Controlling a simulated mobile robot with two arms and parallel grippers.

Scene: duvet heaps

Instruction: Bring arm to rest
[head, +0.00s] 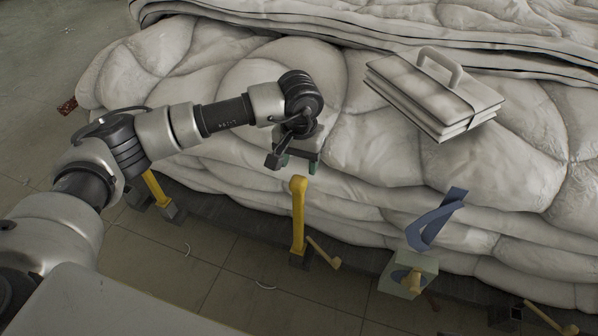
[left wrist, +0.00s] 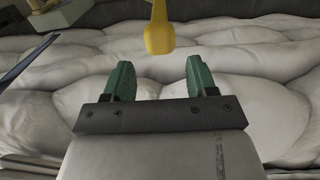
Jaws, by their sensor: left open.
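My left arm comes in from the left in the head view. Its left gripper (head: 292,166) hangs in front of the side of the white duvet heap (head: 385,140). In the left wrist view the left gripper (left wrist: 160,80) has its two green fingers wide apart with nothing between them. The white quilted duvet (left wrist: 260,120) fills much of that view behind the fingers. My right gripper is not in either view.
A white folded case with a handle (head: 435,92) lies on the duvet. A yellow post (head: 298,215) stands just below the gripper; it also shows in the left wrist view (left wrist: 158,30). A blue bracket (head: 435,220) and a pale green block (head: 408,274) are at the lower right. Tiled floor (head: 250,285) lies in front.

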